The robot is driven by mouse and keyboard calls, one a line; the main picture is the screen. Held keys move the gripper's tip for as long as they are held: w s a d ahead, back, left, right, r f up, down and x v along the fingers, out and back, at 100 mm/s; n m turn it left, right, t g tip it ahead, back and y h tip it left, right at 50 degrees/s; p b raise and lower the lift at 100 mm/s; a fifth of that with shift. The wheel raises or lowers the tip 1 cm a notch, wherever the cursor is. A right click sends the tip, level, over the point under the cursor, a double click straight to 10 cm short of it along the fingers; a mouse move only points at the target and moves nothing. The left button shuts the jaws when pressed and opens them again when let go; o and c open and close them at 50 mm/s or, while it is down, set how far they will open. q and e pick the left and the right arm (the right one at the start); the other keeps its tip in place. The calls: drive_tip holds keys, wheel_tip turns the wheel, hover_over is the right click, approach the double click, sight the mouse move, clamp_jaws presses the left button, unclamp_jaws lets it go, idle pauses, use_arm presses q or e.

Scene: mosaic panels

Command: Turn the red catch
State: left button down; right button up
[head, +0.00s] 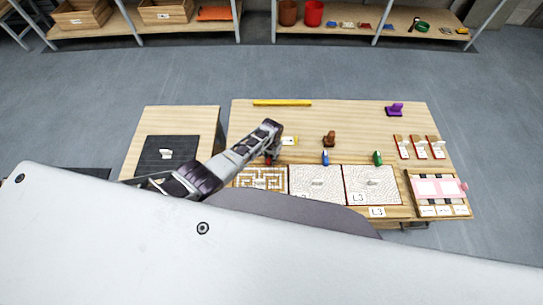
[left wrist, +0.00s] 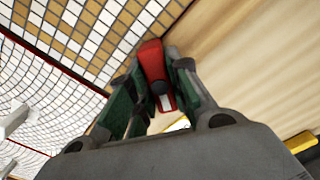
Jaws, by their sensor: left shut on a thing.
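The angle of the catch is hard to tell in the head view. My right gripper is not in view.
Two pale panels (head: 318,183) lie to the right. Blue (head: 325,158), green (head: 377,158) and brown (head: 329,139) pieces stand behind them. A yellow bar (head: 282,103) lies at the table's back. A pink piece (head: 438,187) lies at the right. The table's back middle is clear.

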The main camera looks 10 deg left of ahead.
use_arm(q)
drive_tip(key=shift+n, duration=1.4)
drive_tip(key=shift+n+p, duration=0.55)
drive_tip(key=shift+n, duration=1.25)
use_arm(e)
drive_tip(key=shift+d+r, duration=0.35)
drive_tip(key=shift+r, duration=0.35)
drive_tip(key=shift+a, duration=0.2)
use_arm(q)
drive_tip(key=c, duration=1.3)
unclamp_jaws()
drive_tip(key=shift+r, duration=0.1)
drive_tip(key=shift+r, duration=0.1)
